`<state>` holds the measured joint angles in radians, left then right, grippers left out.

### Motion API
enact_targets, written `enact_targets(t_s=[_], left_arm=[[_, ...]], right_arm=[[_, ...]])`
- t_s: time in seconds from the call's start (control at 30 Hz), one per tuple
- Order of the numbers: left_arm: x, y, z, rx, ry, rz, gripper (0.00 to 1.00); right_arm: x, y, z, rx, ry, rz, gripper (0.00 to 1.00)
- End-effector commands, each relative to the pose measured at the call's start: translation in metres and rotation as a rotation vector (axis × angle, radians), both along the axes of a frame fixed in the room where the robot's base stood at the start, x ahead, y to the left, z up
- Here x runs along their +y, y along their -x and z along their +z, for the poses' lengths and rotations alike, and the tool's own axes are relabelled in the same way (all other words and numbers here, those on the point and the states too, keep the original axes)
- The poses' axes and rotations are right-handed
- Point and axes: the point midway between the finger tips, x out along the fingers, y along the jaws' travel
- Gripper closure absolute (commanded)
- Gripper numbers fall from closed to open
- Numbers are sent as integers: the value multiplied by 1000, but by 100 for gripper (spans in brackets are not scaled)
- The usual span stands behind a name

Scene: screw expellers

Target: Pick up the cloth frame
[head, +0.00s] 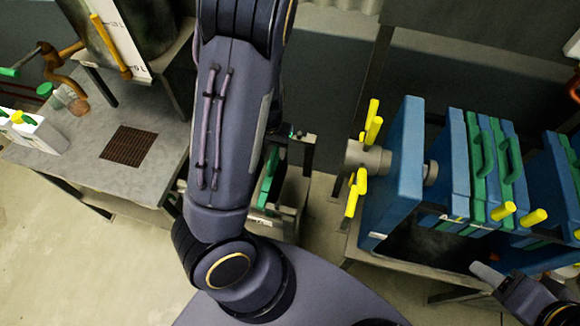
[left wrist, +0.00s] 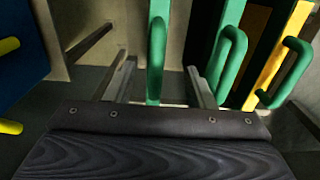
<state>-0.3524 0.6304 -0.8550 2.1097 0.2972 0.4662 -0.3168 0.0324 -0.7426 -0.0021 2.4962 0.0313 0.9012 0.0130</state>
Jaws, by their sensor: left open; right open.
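My left gripper (left wrist: 160,84) shows in the left wrist view with its two grey fingers apart. A green handle (left wrist: 156,50) stands upright between the fingers; I cannot tell whether they touch it. More green handles (left wrist: 232,45) on upright frames stand to the right. In the head view my left arm hides the left gripper, and a green frame part (head: 268,176) shows beside the arm on a metal stand. Green cloth frames (head: 478,160) also stand between blue plates in the press at right. My right gripper (head: 487,273) shows only in part at lower right, low beside the press, and looks empty.
The press has a thick blue end plate (head: 398,165) with yellow handles (head: 373,118). A grey table (head: 75,180) with a dark grate (head: 130,146) and a white box (head: 30,130) stands at left. Bare floor (head: 60,250) lies at lower left.

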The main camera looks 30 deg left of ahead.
Motion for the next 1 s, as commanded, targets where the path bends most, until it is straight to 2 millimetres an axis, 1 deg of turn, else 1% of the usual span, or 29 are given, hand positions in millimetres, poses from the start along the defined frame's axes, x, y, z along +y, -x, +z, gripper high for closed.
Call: enact_targets(t_s=[0.03,0.13,0.27,0.4,0.5,0.6,0.8,0.83,1.0], left_arm=[[0,1,-8,4,0,2,51],[0,1,-20,4,1,2,51],[-1,-2,-34,6,2,2,51],[-4,-7,-55,7,3,2,51],[-4,-7,-68,5,4,3,51],[-4,-7,-73,1,3,2,51],[-4,-8,-73,0,4,1,51],[-4,-8,-73,0,4,1,52],[-4,-8,-73,1,4,1,74]], right_arm=[[0,0,-3,0,0,0,51],[0,0,-5,0,0,0,51],[0,0,-6,0,0,0,51],[0,0,-5,0,0,0,51],[0,0,-7,0,0,0,51],[0,0,-7,0,0,0,51],[0,0,-7,0,0,0,51],[0,0,-7,0,0,0,51],[0,0,-7,0,0,0,51]])
